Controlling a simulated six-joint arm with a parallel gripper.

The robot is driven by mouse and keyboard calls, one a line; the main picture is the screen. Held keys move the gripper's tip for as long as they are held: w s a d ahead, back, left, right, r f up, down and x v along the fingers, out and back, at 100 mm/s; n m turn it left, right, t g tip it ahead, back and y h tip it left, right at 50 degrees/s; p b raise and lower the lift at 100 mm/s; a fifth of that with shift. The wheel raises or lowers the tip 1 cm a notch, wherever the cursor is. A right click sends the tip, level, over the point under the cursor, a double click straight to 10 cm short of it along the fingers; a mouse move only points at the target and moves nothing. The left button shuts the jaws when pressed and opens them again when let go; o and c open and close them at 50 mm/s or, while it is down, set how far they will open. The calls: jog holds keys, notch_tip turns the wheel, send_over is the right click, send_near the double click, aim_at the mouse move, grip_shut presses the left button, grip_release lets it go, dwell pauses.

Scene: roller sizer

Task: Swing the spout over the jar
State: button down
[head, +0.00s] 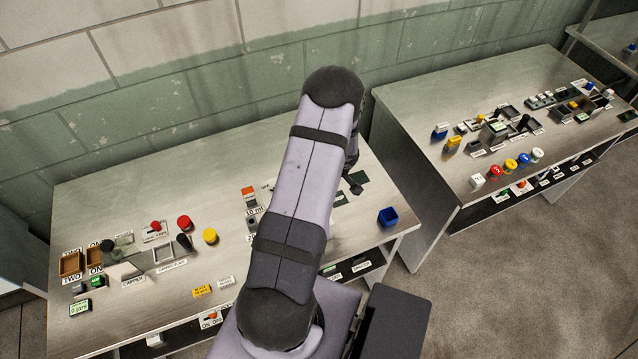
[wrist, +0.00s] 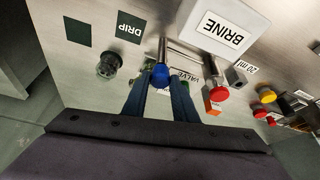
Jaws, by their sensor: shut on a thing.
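In the wrist view my gripper (wrist: 161,88) is shut on the blue end of the spout (wrist: 161,74). The spout's thin metal tube runs up in the picture from the blue end, beside the white tank marked BRINE (wrist: 228,28). A dark round glass-like thing, which looks like the jar (wrist: 108,66), stands to the left of the spout, apart from my fingers. A dark green square marked DRIP (wrist: 130,28) lies above it in the picture. In the head view my arm hides the gripper and the spout.
A red valve knob (wrist: 221,93) stands right of my fingers. A VALVE label is partly hidden behind them. A second dark green square (wrist: 77,32) lies at the left. In the head view a blue open bin (head: 388,217) stands near the table's right edge, and several buttons stand left of my arm.

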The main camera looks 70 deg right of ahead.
jog(key=n, duration=0.2)
jog(key=n+y, duration=0.1)
jog(key=n, duration=0.1)
jog(key=n+y, duration=0.1)
jog(key=n, duration=0.1)
jog(key=shift+d+r+t, duration=0.1)
jog(key=shift+d+t, duration=0.2)
jog(key=shift+d, duration=0.05)
jog(key=shift+n, duration=0.3)
jog(key=c, duration=1.4)
grip_release()
jog(key=shift+a, duration=0.1)
jog(key=shift+c, duration=0.2)
jog(key=shift+s, duration=0.1)
jog(key=b+v, duration=0.2)
jog(key=v, duration=0.5)
jog(key=shift+b, duration=0.4)
jog(key=shift+r, duration=0.1)
